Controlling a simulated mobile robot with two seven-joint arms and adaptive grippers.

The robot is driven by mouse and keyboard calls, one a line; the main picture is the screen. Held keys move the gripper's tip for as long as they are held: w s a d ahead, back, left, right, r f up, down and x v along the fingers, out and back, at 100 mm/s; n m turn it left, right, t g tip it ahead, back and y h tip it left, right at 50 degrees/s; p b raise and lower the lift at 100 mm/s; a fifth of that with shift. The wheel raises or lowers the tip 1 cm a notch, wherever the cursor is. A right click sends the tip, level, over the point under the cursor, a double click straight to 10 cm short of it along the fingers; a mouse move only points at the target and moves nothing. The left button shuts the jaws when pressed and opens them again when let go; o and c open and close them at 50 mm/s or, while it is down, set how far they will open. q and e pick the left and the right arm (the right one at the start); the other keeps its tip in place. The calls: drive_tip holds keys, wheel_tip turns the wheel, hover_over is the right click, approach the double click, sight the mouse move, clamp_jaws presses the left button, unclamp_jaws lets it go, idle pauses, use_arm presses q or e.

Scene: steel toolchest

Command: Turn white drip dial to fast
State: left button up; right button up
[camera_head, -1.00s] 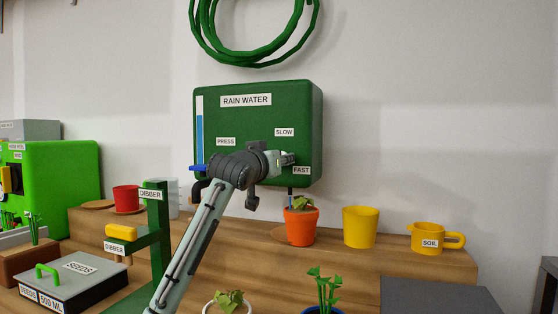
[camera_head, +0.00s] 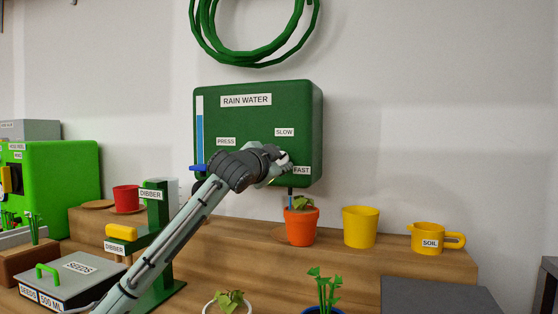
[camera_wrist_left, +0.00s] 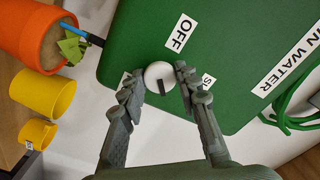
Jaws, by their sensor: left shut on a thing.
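The white drip dial (camera_wrist_left: 160,75) sits on the front of the green rain water tank (camera_head: 240,126). In the left wrist view it is round and white, with a dark mark on its lower side. My left gripper (camera_head: 284,170) is shut on the dial, one finger on each side in the left wrist view (camera_wrist_left: 160,82). In the head view the gripper mostly hides the dial. The FAST label (camera_head: 301,170) is just right of the fingers and the SLOW label (camera_head: 285,132) is above. The OFF label (camera_wrist_left: 180,34) shows in the wrist view. My right gripper is not in view.
An orange pot with a plant (camera_head: 301,228) stands below the dial, with a blue spout above it. A yellow pot (camera_head: 360,227) and a yellow SOIL jug (camera_head: 428,238) stand to its right. The green dibber stand (camera_head: 158,225) is left of my arm.

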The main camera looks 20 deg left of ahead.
use_arm(q)
drive_tip(key=m, duration=0.4)
drive_tip(key=shift+m, duration=2.2)
drive_tip(key=o, duration=1.2)
drive_tip(key=shift+c, duration=0.2)
drive_tip(key=s, duration=1.2)
drive_tip(key=shift+a, duration=0.2)
